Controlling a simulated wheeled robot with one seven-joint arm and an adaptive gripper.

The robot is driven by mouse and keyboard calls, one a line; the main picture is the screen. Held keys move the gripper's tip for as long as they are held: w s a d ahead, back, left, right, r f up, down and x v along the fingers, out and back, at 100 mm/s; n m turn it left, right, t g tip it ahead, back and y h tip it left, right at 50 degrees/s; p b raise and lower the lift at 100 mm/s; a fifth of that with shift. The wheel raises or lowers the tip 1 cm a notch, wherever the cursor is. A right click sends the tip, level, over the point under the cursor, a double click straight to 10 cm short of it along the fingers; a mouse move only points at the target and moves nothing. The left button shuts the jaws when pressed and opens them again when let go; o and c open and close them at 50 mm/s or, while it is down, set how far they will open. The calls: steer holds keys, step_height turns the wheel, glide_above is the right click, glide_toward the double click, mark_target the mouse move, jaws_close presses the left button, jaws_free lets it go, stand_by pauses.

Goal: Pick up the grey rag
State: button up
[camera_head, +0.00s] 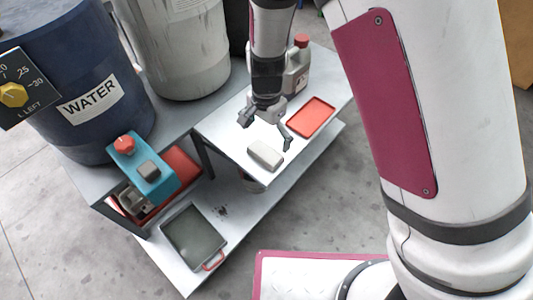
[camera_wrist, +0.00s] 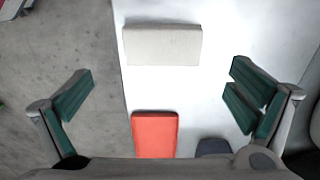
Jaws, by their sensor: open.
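The grey rag (camera_head: 265,155) looks like a pale grey, flat rectangular block. It lies on the white tabletop (camera_head: 225,128) near its front edge. In the wrist view the rag (camera_wrist: 163,46) shows at the upper middle, beyond the fingertips. My gripper (camera_head: 266,132) points down over the table, just behind the rag and apart from it.
A red tray (camera_head: 311,117) lies to the right of the rag. A grey jug with a red cap (camera_head: 301,42) stands behind my gripper. Left are a blue WATER barrel (camera_head: 85,90), a teal box with a red knob (camera_head: 150,165), and a dark tray (camera_head: 194,236) on the lower shelf.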

mark_target(265, 151)
step_height(265, 151, down, 8)
steer(key=b, duration=0.3)
steer(key=shift+a+b, duration=0.15)
steer(key=shift+b, duration=0.15)
steer(key=c, duration=1)
steer(key=shift+r, duration=0.1)
steer(key=shift+r+p, duration=0.35)
step_height(265, 151, up, 3)
steer(key=shift+f+p, duration=0.1)
steer(key=shift+p, duration=0.7)
steer(key=s+d, duration=0.2)
steer(key=s, duration=0.3)
steer(key=s+d+r+p, duration=0.1)
steer(key=s+d, duration=0.1)
steer(key=s, duration=0.2)
steer(key=s+d+p, duration=0.1)
steer(key=s+d, duration=0.1)
steer(key=s, duration=0.3)
steer(key=shift+s+r, duration=0.2)
steer(key=shift+s, duration=0.15)
